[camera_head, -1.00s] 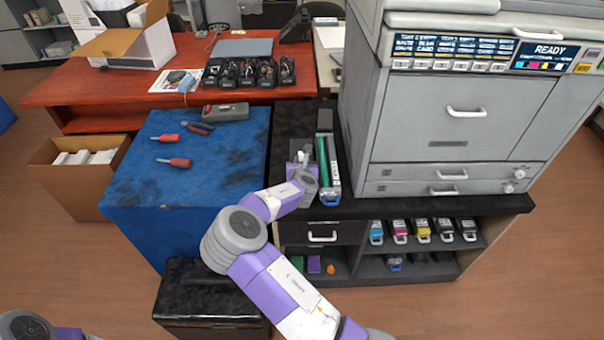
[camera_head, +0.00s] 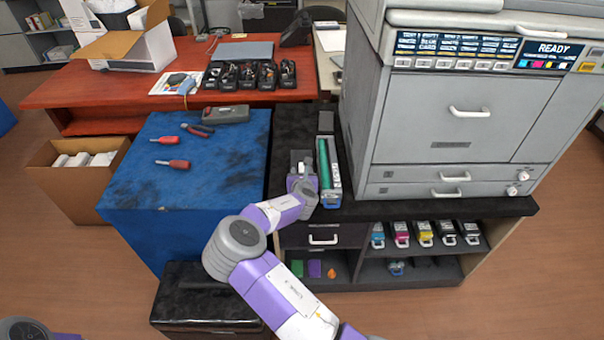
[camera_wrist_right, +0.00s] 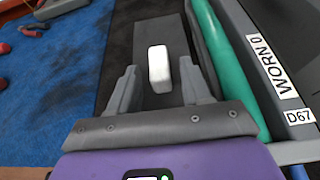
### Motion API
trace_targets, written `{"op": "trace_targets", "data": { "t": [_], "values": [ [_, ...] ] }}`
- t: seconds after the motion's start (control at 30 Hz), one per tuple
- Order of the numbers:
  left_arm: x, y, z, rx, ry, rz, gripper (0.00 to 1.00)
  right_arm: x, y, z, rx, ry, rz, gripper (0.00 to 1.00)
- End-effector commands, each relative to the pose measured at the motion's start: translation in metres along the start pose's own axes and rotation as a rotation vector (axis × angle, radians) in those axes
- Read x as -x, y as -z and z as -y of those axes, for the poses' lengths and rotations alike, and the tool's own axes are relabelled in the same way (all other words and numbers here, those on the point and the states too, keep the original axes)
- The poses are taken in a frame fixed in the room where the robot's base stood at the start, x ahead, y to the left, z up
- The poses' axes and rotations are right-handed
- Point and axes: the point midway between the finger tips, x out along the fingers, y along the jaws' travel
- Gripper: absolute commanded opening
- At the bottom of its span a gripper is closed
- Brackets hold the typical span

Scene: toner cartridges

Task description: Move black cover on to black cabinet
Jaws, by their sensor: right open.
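The black cover (camera_wrist_right: 172,32) is a flat dark grey strip with a white block-shaped grip (camera_wrist_right: 159,66) on it. It lies on the black cabinet top (camera_head: 292,122), left of an open toner cartridge (camera_head: 329,180) with a green drum (camera_wrist_right: 226,62). In the head view the cover (camera_head: 300,156) is partly hidden by my right gripper (camera_head: 301,172). In the right wrist view my right gripper (camera_wrist_right: 157,88) is open, its fingers apart on either side of the white grip's near end. My left gripper is out of view.
The grey printer (camera_head: 455,110) stands close to the cartridge's right. A blue-topped table (camera_head: 225,165) with screwdrivers (camera_head: 173,163) and pliers adjoins on the left. Several coloured cartridges (camera_head: 425,232) sit on the shelf below. A black box (camera_head: 205,300) stands in front of the table.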

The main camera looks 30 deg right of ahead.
Motion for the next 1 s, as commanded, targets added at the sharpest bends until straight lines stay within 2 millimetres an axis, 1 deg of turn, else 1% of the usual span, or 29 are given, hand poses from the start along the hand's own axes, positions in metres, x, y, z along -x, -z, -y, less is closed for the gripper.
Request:
{"op": "trace_targets", "data": {
  "t": [0.2,0.27,0.37,0.7,0.83,1.0],
  "values": [
    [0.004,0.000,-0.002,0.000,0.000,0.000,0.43,0.002,-0.005,0.000,-0.001,0.000,0.000,0.48],
    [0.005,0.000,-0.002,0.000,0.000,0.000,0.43,0.008,-0.004,0.000,0.000,0.001,-0.001,0.48],
    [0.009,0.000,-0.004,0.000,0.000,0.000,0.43,0.024,-0.004,-0.001,0.000,0.000,-0.001,0.48],
    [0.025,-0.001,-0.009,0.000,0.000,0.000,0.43,0.091,-0.005,-0.001,0.001,0.000,-0.001,0.48],
    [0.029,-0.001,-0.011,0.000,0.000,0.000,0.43,0.109,-0.004,0.000,0.000,0.000,0.000,0.48],
    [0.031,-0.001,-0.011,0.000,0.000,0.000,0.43,0.120,-0.004,0.000,-0.001,0.000,0.001,0.48]
  ]
}}
